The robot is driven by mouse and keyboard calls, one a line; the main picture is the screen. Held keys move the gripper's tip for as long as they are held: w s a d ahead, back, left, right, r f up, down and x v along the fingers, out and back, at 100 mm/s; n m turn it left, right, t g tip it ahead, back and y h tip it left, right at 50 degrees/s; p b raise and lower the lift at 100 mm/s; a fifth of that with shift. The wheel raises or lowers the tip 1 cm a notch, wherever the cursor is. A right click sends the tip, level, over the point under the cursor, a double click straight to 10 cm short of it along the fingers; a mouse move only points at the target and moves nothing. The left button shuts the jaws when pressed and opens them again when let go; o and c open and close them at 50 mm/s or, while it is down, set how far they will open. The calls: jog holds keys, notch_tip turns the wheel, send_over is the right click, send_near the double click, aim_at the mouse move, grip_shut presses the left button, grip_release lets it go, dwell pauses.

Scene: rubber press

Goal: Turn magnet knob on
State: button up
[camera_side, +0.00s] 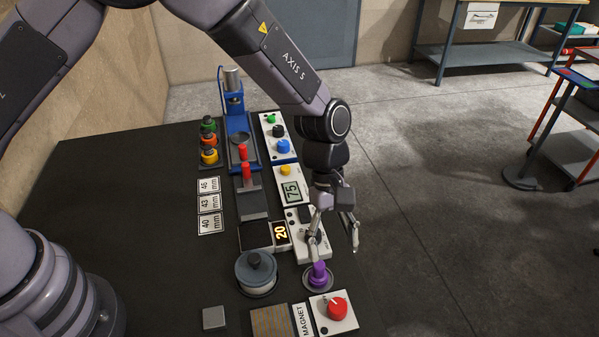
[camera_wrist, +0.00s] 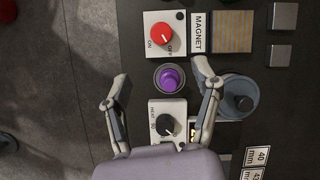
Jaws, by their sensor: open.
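The magnet knob (camera_side: 337,309) is red with a white pointer line, on a white panel at the table's front edge. It also shows in the wrist view (camera_wrist: 161,34), with ON and OFF printed beside it; the pointer seems to face the OFF side. The MAGNET label (camera_wrist: 201,33) is next to its panel. My gripper (camera_side: 335,250) is open and empty, pointing down. In the wrist view its fingertips (camera_wrist: 162,74) spread either side of the purple knob (camera_wrist: 171,78), with the red knob beyond them. I cannot tell its exact height above the panels.
The purple knob (camera_side: 319,273) stands just behind the magnet panel. A grey-blue round container (camera_side: 256,276) stands to its left. A black heat knob (camera_wrist: 166,125) lies under my gripper. A striped pad (camera_wrist: 232,32) is beside the MAGNET label. The blue press (camera_side: 237,125) stands farther back.

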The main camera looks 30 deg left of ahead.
aim_at(338, 304)
jog(key=x, duration=1.2)
jog(key=shift+a, duration=0.1)
jog(key=c, duration=1.1)
jog(key=shift+c, duration=0.2)
